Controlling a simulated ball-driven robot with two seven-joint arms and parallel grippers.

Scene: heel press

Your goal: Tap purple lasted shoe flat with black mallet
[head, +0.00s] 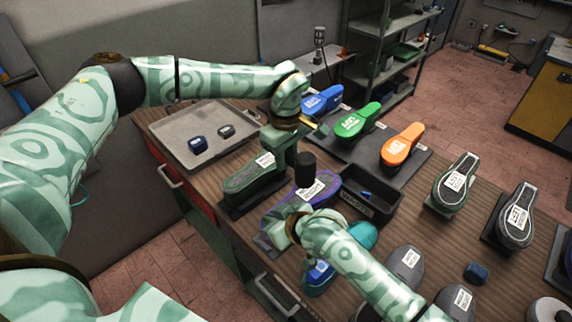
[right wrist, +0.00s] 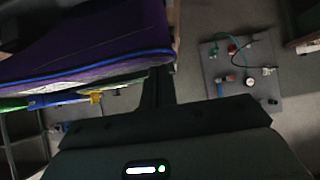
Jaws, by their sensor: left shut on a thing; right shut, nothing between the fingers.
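The purple lasted shoe (head: 326,187) lies on the workbench near the middle of the head view, with a white label on top. Its purple side with a blue edge fills the upper left of the right wrist view (right wrist: 100,40). The black mallet's dark cylindrical head (head: 306,165) shows over the shoe; I cannot tell whether it touches. My left gripper (head: 311,124) is above and behind, shut on the mallet, whose handle is mostly hidden. My right gripper (head: 289,226) is shut and empty beside the shoe's near end, partly covering it.
A dark green shoe (head: 250,178) stands just left. A black bin (head: 378,208) is to the right, with blue, green (head: 357,121) and orange shoes (head: 402,145) behind. A grey tray (head: 178,132) is at back left. A teal shoe (head: 360,236) lies under my right forearm.

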